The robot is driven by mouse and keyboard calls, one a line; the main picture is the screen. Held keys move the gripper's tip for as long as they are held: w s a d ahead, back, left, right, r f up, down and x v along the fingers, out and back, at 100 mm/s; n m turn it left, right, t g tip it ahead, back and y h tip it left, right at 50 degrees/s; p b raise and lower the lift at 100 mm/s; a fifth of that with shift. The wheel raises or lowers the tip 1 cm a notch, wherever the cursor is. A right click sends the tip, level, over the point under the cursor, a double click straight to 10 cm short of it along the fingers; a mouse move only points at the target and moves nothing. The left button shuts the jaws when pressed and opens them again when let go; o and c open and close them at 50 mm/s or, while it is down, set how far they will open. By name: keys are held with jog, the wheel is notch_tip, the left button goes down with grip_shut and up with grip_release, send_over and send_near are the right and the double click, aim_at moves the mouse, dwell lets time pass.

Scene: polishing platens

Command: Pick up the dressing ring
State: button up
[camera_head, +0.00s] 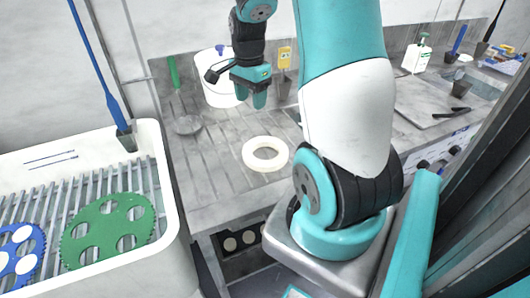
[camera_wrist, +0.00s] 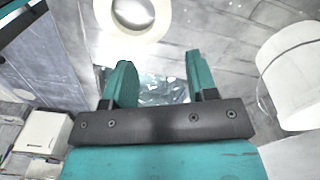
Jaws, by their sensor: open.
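The dressing ring (camera_head: 265,148) is a cream-white ring lying flat on the grey grooved bench. In the wrist view the ring (camera_wrist: 103,14) shows at the top, left of centre, partly cut off by the frame edge. My gripper (camera_head: 259,103) hangs above the bench, behind the ring in the head view and apart from it. In the wrist view my gripper (camera_wrist: 160,75) has its two teal fingers spread with nothing held between them. A shiny clear patch shows beyond the fingers; I cannot tell what it is.
A white bucket (camera_head: 219,92) stands close behind my gripper. A green-handled ladle (camera_head: 186,124) lies at the bench's left. A white basin (camera_head: 160,190) with a green disc (camera_head: 107,229) and a blue disc stands left. The bench around the ring is clear.

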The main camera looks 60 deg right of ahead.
send_over(252, 143)
jog(key=f, duration=1)
jog(key=shift+s+a+p, duration=0.2)
jog(key=shift+p, duration=0.15)
jog(key=f, duration=0.2)
jog(key=f+p, duration=0.1)
jog(key=f, duration=0.2)
jog(key=shift+w+d, duration=0.1)
jog(key=shift+d, duration=0.1)
grip_shut()
